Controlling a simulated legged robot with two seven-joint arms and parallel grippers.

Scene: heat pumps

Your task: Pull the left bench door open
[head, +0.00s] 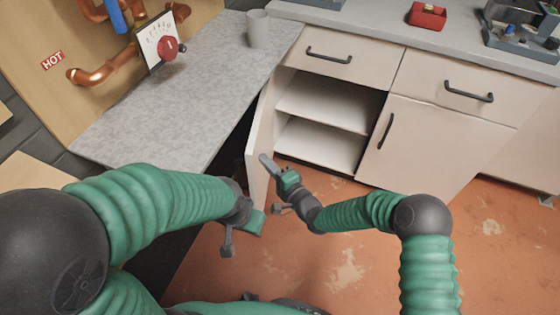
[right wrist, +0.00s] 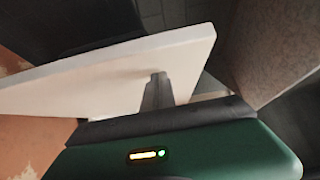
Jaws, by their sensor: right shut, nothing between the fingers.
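The left bench door (head: 259,135) stands wide open, swung out from the cabinet so its edge and inner face show. Its handle is hidden. My right gripper (head: 266,162) is shut and empty, with its fingertips close beside the inner side of the door. In the right wrist view, the shut fingers (right wrist: 157,92) point at the pale door panel (right wrist: 100,80); I cannot tell whether they touch it. My left gripper (head: 240,238) hangs low, to the left of the door, and its fingers are not clear.
The open cabinet shows a bare shelf (head: 320,105). A closed right door (head: 425,143) and drawers with black handles are beside it. A grey worktop (head: 185,95) with a grey cup (head: 258,29) lies at left. The orange floor (head: 340,255) is clear.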

